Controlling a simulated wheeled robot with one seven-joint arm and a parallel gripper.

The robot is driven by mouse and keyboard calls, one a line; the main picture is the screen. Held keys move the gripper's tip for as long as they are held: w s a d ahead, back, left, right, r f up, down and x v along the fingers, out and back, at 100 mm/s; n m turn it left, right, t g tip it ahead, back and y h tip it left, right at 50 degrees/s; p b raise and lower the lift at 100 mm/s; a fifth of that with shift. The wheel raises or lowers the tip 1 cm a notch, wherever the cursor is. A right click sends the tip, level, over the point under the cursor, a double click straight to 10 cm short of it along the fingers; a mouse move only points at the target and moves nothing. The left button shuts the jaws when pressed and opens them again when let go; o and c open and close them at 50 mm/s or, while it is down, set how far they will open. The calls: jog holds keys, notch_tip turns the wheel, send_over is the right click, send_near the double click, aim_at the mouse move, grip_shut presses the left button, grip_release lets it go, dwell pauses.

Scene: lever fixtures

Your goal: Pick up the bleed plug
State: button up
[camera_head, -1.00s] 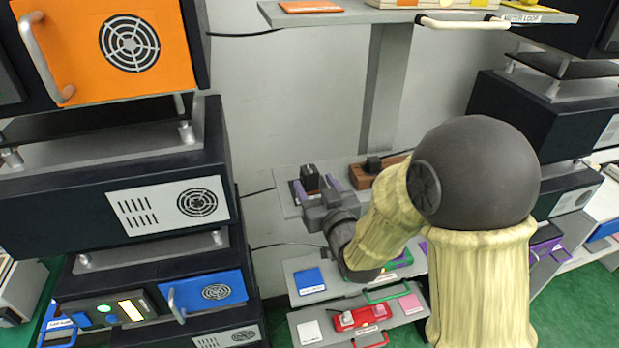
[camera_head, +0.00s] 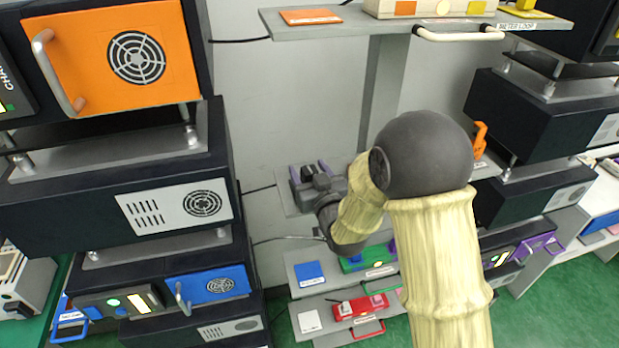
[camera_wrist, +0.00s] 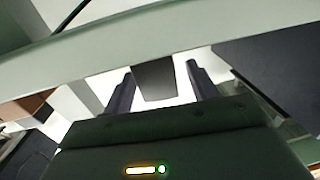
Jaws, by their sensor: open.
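A small dark block, which may be the bleed plug, shows between the fingers of my gripper (camera_wrist: 160,72) in the wrist view (camera_wrist: 153,82). Light gaps show on both sides of it, so the open fingers appear apart from it. In the head view my gripper (camera_head: 311,172) is at the left end of the grey middle shelf (camera_head: 287,203), fingers pointing towards the wall. The dark block is hard to separate from the gripper there. No label on it can be read.
A tall dark cabinet with an orange panel (camera_head: 165,60) stands close on the left. An upper shelf (camera_head: 320,30) hangs above my gripper. Lower shelves hold a blue plate (camera_head: 309,274), a green fixture (camera_head: 352,264) and a red fixture (camera_head: 346,309). More dark cabinets (camera_head: 515,120) stand right.

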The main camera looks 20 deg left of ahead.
aim_at(309, 169)
jog(key=c, duration=1.1)
jog(key=shift+r, duration=0.15)
notch_tip(309, 169, up, 10)
jog(key=b, duration=0.3)
jog(key=shift+b, duration=0.35)
